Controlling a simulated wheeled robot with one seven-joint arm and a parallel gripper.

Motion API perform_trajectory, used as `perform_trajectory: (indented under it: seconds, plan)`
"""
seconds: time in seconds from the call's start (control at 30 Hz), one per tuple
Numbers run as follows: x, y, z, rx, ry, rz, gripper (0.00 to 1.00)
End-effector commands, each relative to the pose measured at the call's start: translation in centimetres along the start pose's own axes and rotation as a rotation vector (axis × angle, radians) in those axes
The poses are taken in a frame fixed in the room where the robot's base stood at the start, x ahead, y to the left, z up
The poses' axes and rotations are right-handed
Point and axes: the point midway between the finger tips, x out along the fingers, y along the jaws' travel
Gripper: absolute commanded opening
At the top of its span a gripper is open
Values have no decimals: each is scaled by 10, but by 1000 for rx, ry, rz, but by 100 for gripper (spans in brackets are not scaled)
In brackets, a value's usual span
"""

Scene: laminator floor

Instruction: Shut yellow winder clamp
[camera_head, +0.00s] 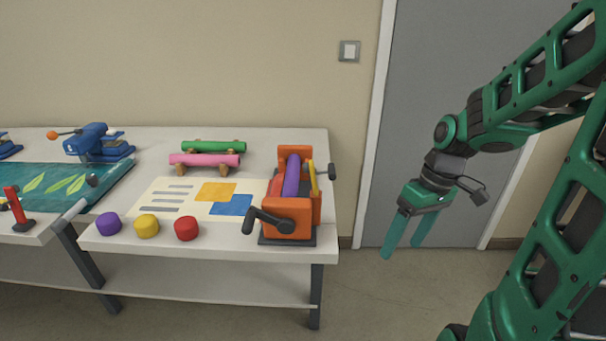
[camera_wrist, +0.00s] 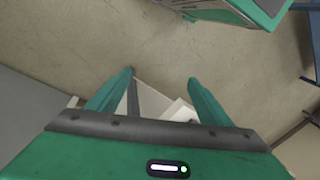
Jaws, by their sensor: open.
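An orange winder (camera_head: 290,228) stands at the right end of the white table in the head view. It holds a purple roller and a red roller between its orange end blocks, and a black crank is at its front. A narrow yellow piece (camera_head: 313,179), seemingly the yellow clamp, shows along the winder's right side. It is too small to tell whether it stands open or shut. My gripper (camera_head: 401,251) is open and empty, right of the table and apart from the winder, with its fingers pointing down. The wrist view shows the open fingers (camera_wrist: 161,76) over the floor.
Purple, yellow and red knobs (camera_head: 186,228) line the table's front edge. A printed sheet (camera_head: 165,199) and pink and green rolls (camera_head: 205,160) lie left of the winder. A grey door (camera_head: 440,60) is behind my arm. Floor between table and gripper is clear.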

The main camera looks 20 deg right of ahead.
Motion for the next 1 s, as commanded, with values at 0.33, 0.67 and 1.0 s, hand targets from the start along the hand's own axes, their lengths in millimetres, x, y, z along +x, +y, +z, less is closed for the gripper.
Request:
perform_trajectory:
  seconds: [0.33,0.67,1.0]
  plan:
    - [42,-32,-95,-559,272,-349,73]
    - [3,-54,-165,-931,838,-548,73]
    - [-59,-40,-188,-1066,1286,-531,73]
